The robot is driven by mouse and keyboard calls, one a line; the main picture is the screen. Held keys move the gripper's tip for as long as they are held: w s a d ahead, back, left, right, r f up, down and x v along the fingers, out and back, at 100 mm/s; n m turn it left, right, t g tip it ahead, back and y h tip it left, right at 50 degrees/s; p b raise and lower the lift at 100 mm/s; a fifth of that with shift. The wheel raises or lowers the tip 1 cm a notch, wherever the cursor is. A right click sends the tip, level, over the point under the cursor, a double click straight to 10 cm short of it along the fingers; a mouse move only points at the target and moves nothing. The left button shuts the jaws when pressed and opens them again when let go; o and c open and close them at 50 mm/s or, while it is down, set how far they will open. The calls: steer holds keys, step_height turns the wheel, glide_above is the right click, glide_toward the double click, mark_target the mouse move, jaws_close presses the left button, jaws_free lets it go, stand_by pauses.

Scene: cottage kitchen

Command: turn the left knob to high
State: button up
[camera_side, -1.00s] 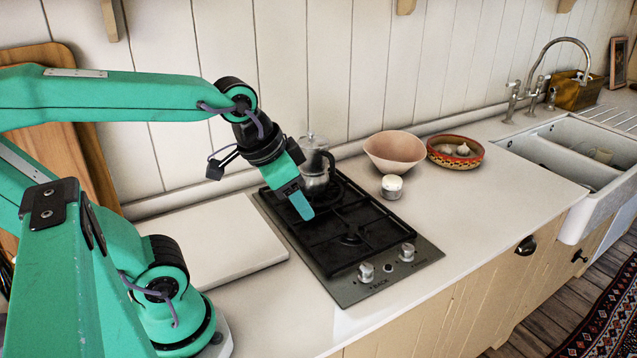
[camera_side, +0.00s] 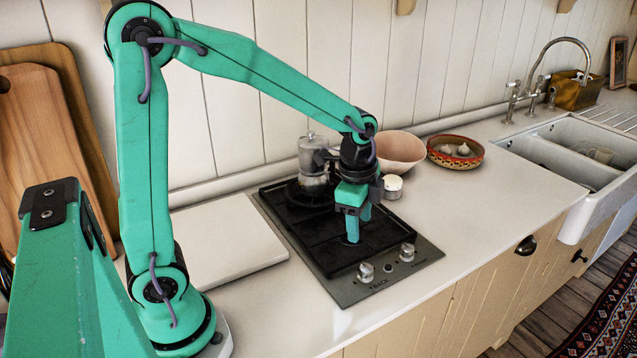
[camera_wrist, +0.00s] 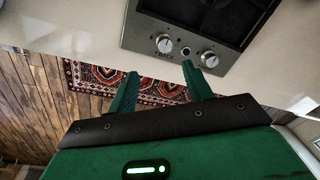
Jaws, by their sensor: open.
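The left knob (camera_side: 366,272) is a silver dial at the front left of the black gas hob (camera_side: 319,270); the wrist view also shows it (camera_wrist: 164,43). Its exact setting is too small to read. The right knob (camera_side: 407,252) stands apart from it and shows in the wrist view too (camera_wrist: 209,58).
A moka pot (camera_side: 313,160) stands on the back of the hob. A small white-topped jar (camera_side: 392,187), a pink bowl (camera_side: 400,152) and a patterned bowl (camera_side: 456,152) stand to the right. A white board (camera_side: 215,243) lies left. The counter before the knobs is clear.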

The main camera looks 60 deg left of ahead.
mark_target(367, 268)
steer(key=w+f+m, duration=0.2)
steer(key=f, duration=0.1)
steer(key=w+f+m+g, duration=0.1)
steer(key=f, duration=0.1)
steer(key=shift+d+f, duration=0.15)
steer(key=shift+d, duration=0.1)
steer(key=shift+s+f, duration=0.1)
steer(key=shift+f, duration=0.05)
steer(key=shift+f, duration=3.75)
steer(key=shift+c, duration=0.4)
steer(key=c, duration=0.9)
